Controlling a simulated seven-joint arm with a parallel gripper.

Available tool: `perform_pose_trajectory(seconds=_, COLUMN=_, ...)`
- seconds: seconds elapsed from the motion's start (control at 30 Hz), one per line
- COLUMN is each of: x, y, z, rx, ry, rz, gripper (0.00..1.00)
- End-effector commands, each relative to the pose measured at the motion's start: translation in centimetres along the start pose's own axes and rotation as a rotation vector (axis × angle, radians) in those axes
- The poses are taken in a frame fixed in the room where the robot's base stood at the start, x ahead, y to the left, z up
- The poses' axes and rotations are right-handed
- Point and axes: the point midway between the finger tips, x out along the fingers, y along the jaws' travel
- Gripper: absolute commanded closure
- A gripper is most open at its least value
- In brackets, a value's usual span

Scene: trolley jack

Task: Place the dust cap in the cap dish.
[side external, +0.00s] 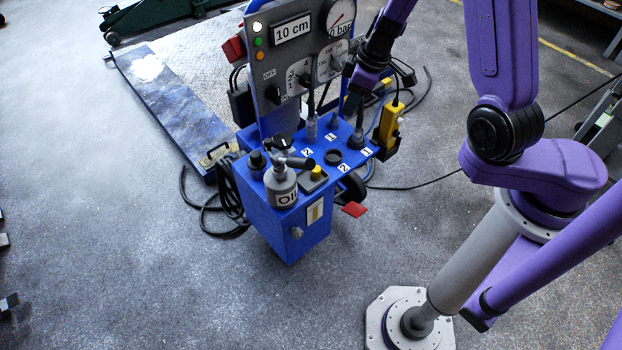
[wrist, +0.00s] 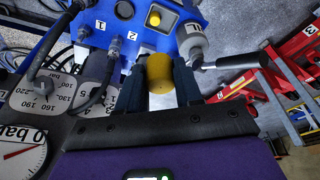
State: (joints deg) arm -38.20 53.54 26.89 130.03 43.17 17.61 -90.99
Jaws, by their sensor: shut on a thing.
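My gripper (wrist: 160,88) is shut on a yellow cylindrical piece, which looks like the dust cap (wrist: 160,72). In the side view my gripper (side external: 352,106) is above the right part of the blue trolley top, and the held cap cannot be made out there. A dark round ring (side external: 333,156), which appears to be the cap dish, sits on the blue top between the number labels. It appears in the wrist view as a dark circle (wrist: 123,9), ahead and to the left of the cap. The cap is apart from it.
The blue trolley (side external: 262,212) carries an oil can (side external: 281,190) and a grey box with a yellow knob (side external: 316,172). Cabled plugs (side external: 311,130) stand near my gripper. A yellow pendant (side external: 389,124) hangs at the right edge. A gauge panel (side external: 292,72) rises behind.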

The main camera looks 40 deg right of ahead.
Motion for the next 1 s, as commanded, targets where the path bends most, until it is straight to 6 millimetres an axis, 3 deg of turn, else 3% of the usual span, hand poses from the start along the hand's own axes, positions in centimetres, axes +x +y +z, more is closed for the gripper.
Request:
perform_pose_trajectory(seconds=0.37, x=6.2, y=-2.5, z=1.6, rx=-0.375, ry=-0.002, rz=-0.112, gripper=1.00)
perform_pose_trajectory(seconds=0.7, x=12.1, y=-5.5, z=4.8, rx=-0.743, ry=-0.002, rz=-0.213, gripper=1.00)
perform_pose_trajectory(seconds=1.0, x=14.6, y=-6.9, z=6.5, rx=-0.908, ry=0.000, rz=-0.254, gripper=1.00)
